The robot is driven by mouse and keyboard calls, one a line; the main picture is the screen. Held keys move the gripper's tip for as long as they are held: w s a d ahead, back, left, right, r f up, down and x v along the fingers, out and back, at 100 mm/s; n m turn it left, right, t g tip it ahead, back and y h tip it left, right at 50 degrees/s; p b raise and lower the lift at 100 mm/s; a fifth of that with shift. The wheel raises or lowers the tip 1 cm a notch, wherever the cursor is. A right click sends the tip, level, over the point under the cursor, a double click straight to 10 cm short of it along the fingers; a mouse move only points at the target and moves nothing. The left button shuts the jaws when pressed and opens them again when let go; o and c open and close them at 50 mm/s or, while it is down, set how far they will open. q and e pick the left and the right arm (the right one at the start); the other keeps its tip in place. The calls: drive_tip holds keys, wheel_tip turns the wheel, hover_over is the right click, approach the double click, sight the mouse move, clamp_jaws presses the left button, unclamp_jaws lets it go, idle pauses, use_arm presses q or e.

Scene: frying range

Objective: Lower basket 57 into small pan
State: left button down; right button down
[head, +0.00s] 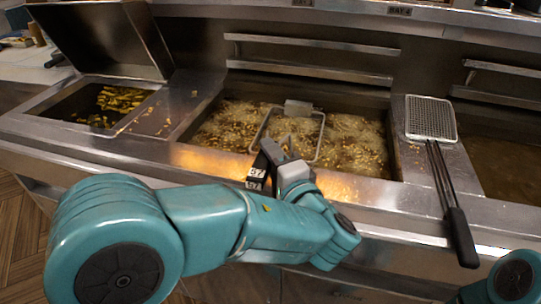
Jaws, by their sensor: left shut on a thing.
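Basket 57 (319,136) shows as a pale wire rim with a metal plate at its far side, in or just over the bubbling oil of the middle fryer pan (215,101). I cannot tell how deep it sits. A tag reading 57 (257,174) shows at its handle, by the front edge of the pan. My left gripper (279,158) is shut on the basket's handle; its fingers and the grip are partly hidden by my wrist. No label shows which pan is the small one. My right gripper is out of view.
A smaller pan with fried pieces (110,101) is at left under a raised lid (100,38). A flat mesh skimmer (430,118) lies right of the middle pan, its black handle over the front edge. Another oil pan (505,165) is at far right. Metal rails (310,73) run behind.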

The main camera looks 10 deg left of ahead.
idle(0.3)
use_arm(q)
drive_tip(key=c, duration=0.8)
unclamp_jaws()
drive_tip(key=shift+o, duration=0.2)
drive_tip(key=shift+f, duration=0.15)
